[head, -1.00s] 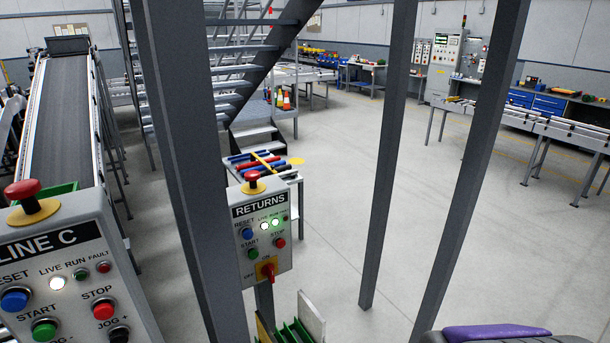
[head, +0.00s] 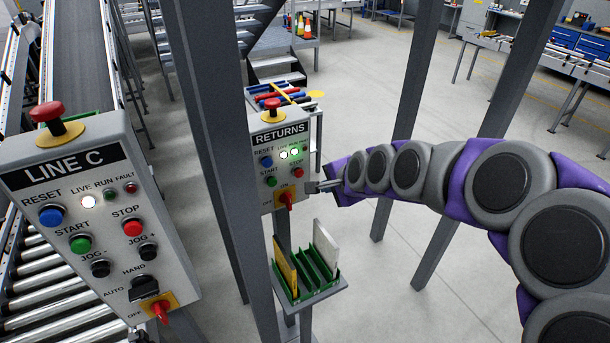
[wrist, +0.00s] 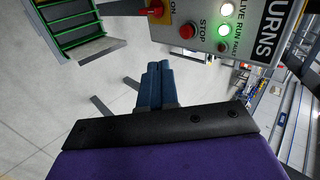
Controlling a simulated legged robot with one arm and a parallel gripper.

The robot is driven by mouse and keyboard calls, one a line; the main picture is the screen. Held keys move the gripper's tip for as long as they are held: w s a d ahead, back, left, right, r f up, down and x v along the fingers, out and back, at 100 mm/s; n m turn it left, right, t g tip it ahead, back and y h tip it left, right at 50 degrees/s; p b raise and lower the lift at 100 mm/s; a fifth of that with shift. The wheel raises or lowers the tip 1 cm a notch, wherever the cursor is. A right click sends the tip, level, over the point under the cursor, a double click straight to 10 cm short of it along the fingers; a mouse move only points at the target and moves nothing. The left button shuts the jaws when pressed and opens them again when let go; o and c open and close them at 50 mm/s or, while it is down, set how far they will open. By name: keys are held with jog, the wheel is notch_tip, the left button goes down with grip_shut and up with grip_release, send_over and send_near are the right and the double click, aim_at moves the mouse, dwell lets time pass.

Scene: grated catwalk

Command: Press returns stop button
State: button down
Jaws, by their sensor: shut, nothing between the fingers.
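The RETURNS control box (head: 281,160) stands on a post in the middle of the head view. Its red stop button (head: 298,168) sits at the right of the panel, beside the green start button (head: 271,181). In the wrist view the stop button (wrist: 187,31) shows red beside the word STOP. My gripper (head: 318,187) is shut and empty, with its tips close to the box's lower right edge. In the wrist view my gripper (wrist: 158,68) points toward the panel, with the stop button beyond and right of the tips. A gap shows there, and I see no contact.
The LINE C box (head: 90,205), with its own red stop button (head: 132,228), stands at left. Grey posts (head: 215,150) rise beside the RETURNS box. A green rack (head: 308,268) on a small shelf is below it. A red emergency knob (head: 272,105) tops the box.

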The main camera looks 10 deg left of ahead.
aim_at(299, 173)
jog(key=shift+w+a+r+m, duration=0.1)
jog(key=shift+w+a+m, duration=0.15)
jog(key=shift+w, duration=0.35)
jog(key=x, duration=0.4)
jog(key=w+r+b+x, duration=0.1)
jog(key=x, duration=0.3)
jog(key=w+a+r+b+x, duration=0.1)
jog(key=x, duration=0.3)
jog(key=shift+w+a+f, duration=0.15)
jog(key=shift+w+f, duration=0.05)
